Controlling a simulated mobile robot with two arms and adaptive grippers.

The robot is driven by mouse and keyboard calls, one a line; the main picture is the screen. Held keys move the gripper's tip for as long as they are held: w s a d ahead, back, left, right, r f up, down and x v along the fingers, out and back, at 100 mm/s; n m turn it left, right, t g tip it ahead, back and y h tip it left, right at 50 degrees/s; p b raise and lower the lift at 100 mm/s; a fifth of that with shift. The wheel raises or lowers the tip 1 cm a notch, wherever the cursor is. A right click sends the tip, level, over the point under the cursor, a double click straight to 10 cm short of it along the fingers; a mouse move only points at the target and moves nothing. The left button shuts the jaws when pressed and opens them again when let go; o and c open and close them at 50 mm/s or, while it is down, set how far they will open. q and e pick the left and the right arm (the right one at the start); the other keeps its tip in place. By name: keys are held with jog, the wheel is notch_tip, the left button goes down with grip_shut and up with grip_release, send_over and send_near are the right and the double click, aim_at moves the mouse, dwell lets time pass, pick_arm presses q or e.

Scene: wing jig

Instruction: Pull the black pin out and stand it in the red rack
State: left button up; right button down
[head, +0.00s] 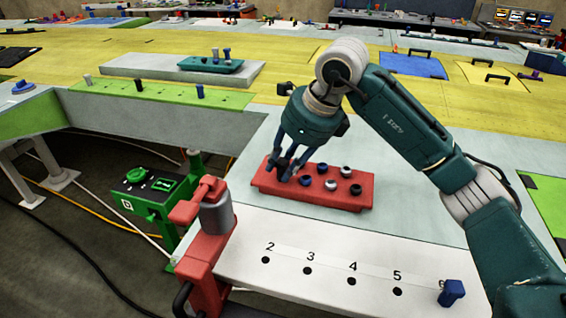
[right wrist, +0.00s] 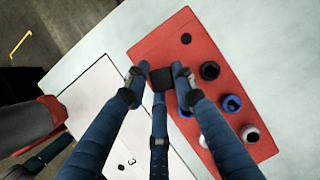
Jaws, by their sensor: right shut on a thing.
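The red rack (head: 318,200) lies on the light table below my right gripper, and it fills the right of the right wrist view (right wrist: 172,55). Several blue, white and black pins stand in it. My right gripper (head: 283,172) points down over the rack's left end. In the right wrist view its fingers (right wrist: 160,85) are shut on the black pin (right wrist: 160,78), whose dark top shows between the tips. The pin's lower end is hidden, so I cannot tell whether it is in a hole. An open hole (right wrist: 186,38) shows near that end. My left gripper is out of view.
A white numbered strip (head: 320,286) with empty holes lies in front of the rack, with a blue pin (head: 451,291) at its right end. A red clamp (head: 208,240) stands at the table's left edge. A green strip (head: 165,95) with several pins lies further back.

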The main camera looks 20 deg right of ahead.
jog(key=c, duration=1.4)
grip_release()
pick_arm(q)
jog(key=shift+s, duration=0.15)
pick_arm(e)
jog(key=shift+o, duration=0.2)
pick_arm(q)
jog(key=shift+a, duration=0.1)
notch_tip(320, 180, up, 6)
jog(key=p, duration=0.6)
pick_arm(e)
jog(key=w+a+r+v, duration=0.1)
jog(key=w+v, duration=0.1)
jog(key=v, duration=1.6)
jog(key=shift+a+r, duration=0.3)
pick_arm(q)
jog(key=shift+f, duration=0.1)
